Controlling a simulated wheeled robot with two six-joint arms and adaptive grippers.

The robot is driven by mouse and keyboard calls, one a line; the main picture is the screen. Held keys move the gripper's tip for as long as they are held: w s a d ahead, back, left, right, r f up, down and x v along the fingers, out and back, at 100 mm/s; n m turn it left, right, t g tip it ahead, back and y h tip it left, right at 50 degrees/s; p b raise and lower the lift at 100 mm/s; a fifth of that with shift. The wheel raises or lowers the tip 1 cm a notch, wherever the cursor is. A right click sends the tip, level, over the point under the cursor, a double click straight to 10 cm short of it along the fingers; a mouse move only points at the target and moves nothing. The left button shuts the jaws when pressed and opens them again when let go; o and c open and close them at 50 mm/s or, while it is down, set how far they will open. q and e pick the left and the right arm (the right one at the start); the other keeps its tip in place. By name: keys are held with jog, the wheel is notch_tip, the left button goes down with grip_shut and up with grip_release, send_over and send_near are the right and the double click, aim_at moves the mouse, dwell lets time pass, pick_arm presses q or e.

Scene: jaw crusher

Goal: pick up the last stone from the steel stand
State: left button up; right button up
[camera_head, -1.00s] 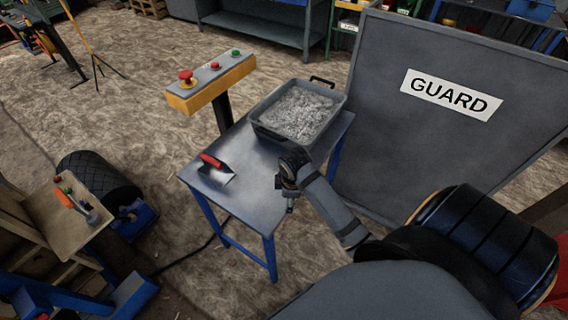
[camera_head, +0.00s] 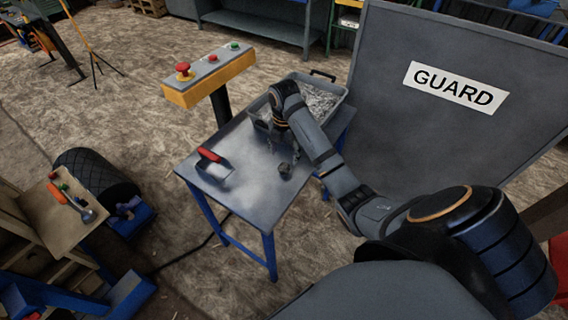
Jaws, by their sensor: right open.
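The steel stand (camera_head: 238,196) has a grey metal top and blue legs, and it stands in the middle of the view. One small dark grey stone (camera_head: 285,169) lies on the right part of its top, near the front right edge. My right gripper (camera_head: 294,157) is open and points down over the stand, just above and beside the stone. Whether its fingers touch the stone I cannot tell. The wrist hides part of the stand top. My left gripper is not in view.
A grey tray of crushed stone (camera_head: 257,121) sits on the back of the stand, partly behind my right arm. A red-handled scraper (camera_head: 209,155) lies at the left. A yellow button box (camera_head: 207,83) stands behind, and the GUARD panel (camera_head: 440,150) rises at the right.

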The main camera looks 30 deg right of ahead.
aim_at(285, 164)
jog(key=f+b, duration=0.1)
jog(key=f, duration=0.1)
jog(key=f+b, duration=0.2)
jog(key=f, duration=0.1)
jog(key=d+f+b, duration=0.1)
jog(key=f+b, duration=0.1)
jog(key=shift+w+f, duration=0.15)
jog(key=shift+w, duration=0.25)
jog(key=shift+f, duration=0.2)
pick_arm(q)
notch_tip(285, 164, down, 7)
pick_arm(e)
jog(key=shift+r, duration=0.1)
